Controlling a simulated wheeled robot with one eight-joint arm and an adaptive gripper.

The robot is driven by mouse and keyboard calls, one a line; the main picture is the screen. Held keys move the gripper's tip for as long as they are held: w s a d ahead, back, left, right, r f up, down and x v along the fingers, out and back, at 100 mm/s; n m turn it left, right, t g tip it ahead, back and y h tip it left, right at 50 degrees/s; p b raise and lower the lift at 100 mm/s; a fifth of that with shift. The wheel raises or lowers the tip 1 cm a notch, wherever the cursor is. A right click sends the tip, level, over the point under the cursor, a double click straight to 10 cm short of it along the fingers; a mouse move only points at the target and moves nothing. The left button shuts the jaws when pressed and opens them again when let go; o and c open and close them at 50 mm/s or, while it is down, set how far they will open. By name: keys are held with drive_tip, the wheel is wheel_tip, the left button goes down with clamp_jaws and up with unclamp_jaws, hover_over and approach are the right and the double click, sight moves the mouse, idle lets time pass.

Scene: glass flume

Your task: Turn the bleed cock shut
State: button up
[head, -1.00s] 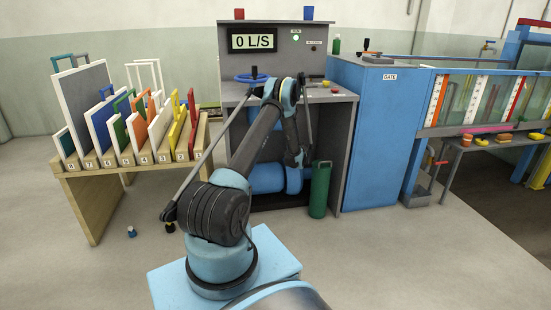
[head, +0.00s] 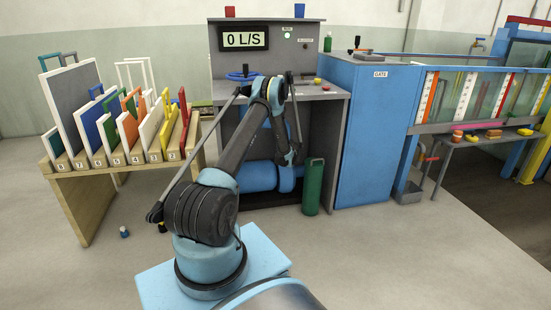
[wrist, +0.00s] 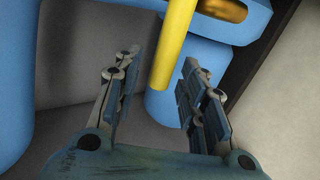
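My gripper (wrist: 159,68) is open in the wrist view, with one finger on each side of a yellow bar (wrist: 174,45). The bar runs down from the top and its lower end is between or just beyond the fingertips; I see no clear contact. It may be the bleed cock's lever; the cock's body cannot be made out. Blue pipework (wrist: 222,60) is behind it. In the head view my arm reaches into the bay under the grey console (head: 265,63), by the blue cylinder (head: 257,177). There the arm hides the yellow bar, and my gripper is hard to make out.
A wooden rack (head: 82,205) of framed panels stands left. Floor at front right is clear.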

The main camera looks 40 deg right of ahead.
drive_tip(key=v, duration=1.2)
idle(0.5)
